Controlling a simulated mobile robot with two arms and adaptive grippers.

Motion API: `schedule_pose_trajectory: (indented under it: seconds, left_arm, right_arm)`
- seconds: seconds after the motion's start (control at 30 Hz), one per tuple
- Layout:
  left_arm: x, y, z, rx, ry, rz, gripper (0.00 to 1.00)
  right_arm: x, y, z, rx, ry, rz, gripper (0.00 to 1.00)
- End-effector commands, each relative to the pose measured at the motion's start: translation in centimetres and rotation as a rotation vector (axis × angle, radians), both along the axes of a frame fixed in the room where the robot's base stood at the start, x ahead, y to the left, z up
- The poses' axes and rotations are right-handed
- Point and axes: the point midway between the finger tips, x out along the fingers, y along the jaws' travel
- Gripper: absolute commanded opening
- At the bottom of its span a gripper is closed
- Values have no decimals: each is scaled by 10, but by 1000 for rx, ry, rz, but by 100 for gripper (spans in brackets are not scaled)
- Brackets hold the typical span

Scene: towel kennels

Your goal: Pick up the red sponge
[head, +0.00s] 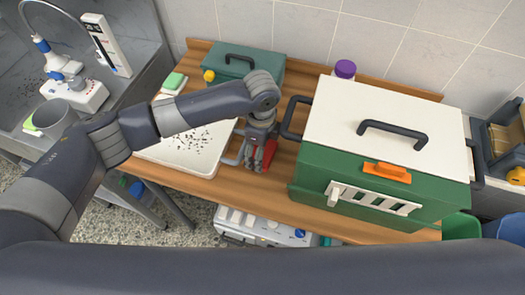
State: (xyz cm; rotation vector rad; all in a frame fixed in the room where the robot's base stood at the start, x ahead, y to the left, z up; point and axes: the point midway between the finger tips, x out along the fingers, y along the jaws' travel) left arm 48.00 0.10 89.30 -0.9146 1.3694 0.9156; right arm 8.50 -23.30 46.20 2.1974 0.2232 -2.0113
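The red sponge (269,153) shows only in part on the wooden bench, between the white tray and the large green kennel box. My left gripper (253,160) is over it, pointing down, and hides much of it. Red shows beside and between the fingers. I cannot tell whether the fingers have closed on it or stand apart around it. My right arm crosses the bottom of the view, and its gripper is out of sight.
The green kennel (310,172) with a white lid stands close on the right. The white tray (205,165) with dark specks lies left. A smaller teal box (238,66) is behind. A green-topped sponge (174,82) lies back left. The sink (25,95) is far left.

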Motion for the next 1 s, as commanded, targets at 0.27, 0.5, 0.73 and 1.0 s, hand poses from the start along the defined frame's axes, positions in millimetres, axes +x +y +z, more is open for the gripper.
schedule_pose_trajectory:
  seconds: [0.27,0.5,0.73,1.0]
  left_arm:
    - [1,-1,22,-3,-3,-2,64]
    - [1,0,70,-2,-3,-1,64]
    - [1,0,97,-1,-1,1,64]
    - [0,0,101,-1,0,1,64]
  right_arm:
    - [0,-4,-6,-5,0,1,40]
    - [1,-5,-16,-5,-1,1,40]
    - [1,-4,-20,-5,-2,1,40]
    - [2,-4,-20,-4,-4,1,40]
